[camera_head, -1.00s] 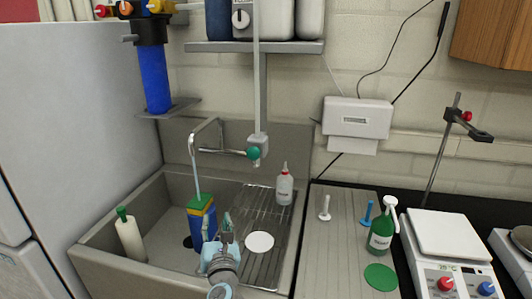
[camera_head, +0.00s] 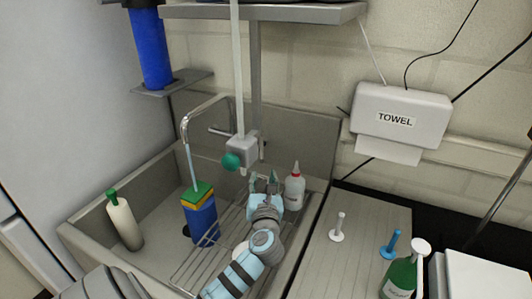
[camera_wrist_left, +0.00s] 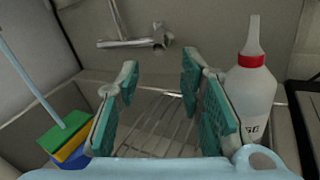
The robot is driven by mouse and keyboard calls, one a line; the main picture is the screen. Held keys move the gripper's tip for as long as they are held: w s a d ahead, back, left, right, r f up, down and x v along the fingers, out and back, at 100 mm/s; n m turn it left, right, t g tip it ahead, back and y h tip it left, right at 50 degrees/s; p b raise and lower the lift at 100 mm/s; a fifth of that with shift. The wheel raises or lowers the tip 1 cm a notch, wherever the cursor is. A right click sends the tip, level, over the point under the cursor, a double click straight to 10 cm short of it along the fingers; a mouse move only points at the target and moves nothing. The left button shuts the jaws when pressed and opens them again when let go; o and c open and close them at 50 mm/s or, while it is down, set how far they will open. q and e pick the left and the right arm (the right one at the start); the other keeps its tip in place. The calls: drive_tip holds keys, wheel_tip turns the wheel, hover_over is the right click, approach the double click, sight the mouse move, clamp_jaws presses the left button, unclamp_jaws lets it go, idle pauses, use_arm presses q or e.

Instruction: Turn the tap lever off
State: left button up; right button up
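The tap has a thin curved spout (camera_head: 203,107) over the sink and a grey body (camera_head: 241,151) on a vertical pipe. A green knob (camera_head: 231,161), apparently the lever's end, sits at the body's front. In the left wrist view a metal pipe fitting (camera_wrist_left: 130,42) shows beyond the fingers; the green knob cannot be made out. My left gripper (camera_head: 262,181) is open and empty, below and right of the knob, apart from it. My right gripper is not in view.
A white bottle with a red cap (camera_head: 294,188) stands close right of my left gripper. A green-yellow sponge (camera_head: 198,193) lies on a blue block (camera_head: 202,222) in the sink. A wire rack (camera_head: 195,272) lies below my arm. A pale bottle (camera_head: 124,222) stands at the sink's left.

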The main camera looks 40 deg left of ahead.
sight(261, 153)
use_arm(q)
drive_tip(key=x, duration=0.3)
drive_tip(key=shift+a+r, duration=0.25)
drive_tip(key=shift+a, duration=0.25)
drive_tip(key=x, duration=0.2)
drive_tip(key=b+x, duration=0.1)
drive_tip(key=x, duration=0.2)
drive_tip(key=f+x, duration=0.1)
drive_tip(key=x, duration=0.2)
drive_tip(key=shift+w+d, duration=0.25)
drive_tip(key=shift+w+a, duration=0.15)
drive_tip(key=shift+a, duration=0.05)
drive_tip(key=shift+a+r, duration=0.1)
drive_tip(key=shift+r, duration=0.15)
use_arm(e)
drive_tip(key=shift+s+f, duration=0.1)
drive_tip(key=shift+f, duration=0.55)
use_arm(q)
clamp_jaws()
